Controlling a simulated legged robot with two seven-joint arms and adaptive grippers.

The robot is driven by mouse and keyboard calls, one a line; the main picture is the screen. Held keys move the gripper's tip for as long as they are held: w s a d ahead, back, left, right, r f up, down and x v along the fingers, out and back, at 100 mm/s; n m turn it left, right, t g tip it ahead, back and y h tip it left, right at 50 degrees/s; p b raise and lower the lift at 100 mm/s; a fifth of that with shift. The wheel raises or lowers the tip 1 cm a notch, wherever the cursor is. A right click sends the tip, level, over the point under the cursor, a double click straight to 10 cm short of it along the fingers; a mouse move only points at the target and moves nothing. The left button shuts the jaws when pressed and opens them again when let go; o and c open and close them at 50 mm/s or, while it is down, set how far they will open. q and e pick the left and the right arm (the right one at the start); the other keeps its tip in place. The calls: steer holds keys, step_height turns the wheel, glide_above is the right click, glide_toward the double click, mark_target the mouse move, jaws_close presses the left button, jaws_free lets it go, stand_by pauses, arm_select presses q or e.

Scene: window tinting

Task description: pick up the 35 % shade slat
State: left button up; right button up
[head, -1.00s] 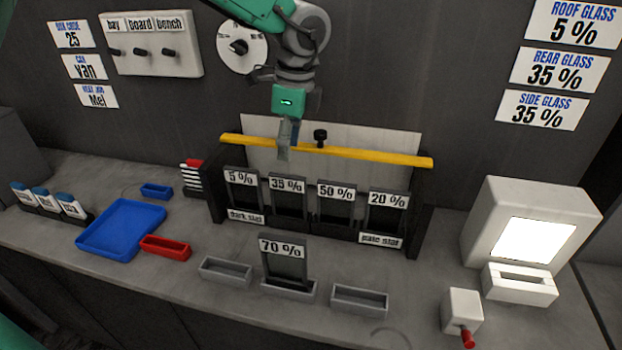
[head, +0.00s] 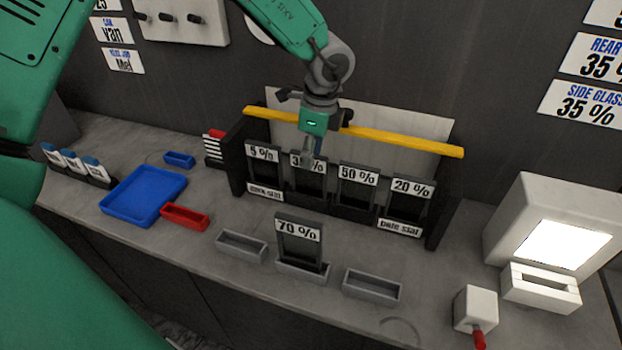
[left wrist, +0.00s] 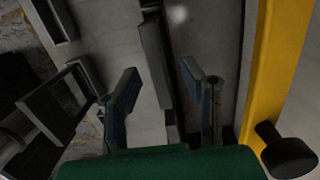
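The 35 % shade slat (head: 310,182) is a dark upright plate in the rack, second from the left. Its white label is partly covered by my left gripper (head: 309,155), which points down at its top edge. In the left wrist view, my left gripper (left wrist: 160,78) has its two blue-padded fingers apart. A dark plate edge (left wrist: 153,60), seemingly the 35 % slat, lies between them with gaps visible on both sides. My right gripper is in neither view.
A yellow bar (head: 400,143) with a black knob runs behind the rack. The 5 % (head: 263,172), 50 % (head: 355,195) and 20 % (head: 408,205) slats stand beside it. The 70 % slat (head: 299,245) stands in a front holder, between empty grey trays (head: 242,247).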

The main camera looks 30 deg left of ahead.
mark_target(309, 181)
arm_select(q)
steer(key=f, duration=0.2)
steer(key=a+f, duration=0.1)
steer(key=shift+s+a+f, duration=0.1)
steer(key=shift+f, duration=0.3)
steer(key=shift+d+f, duration=0.15)
steer(key=shift+d, duration=0.05)
steer(key=shift+a+f, duration=0.1)
steer(key=shift+a, duration=0.1)
steer(key=shift+d, duration=0.1)
jaws_close()
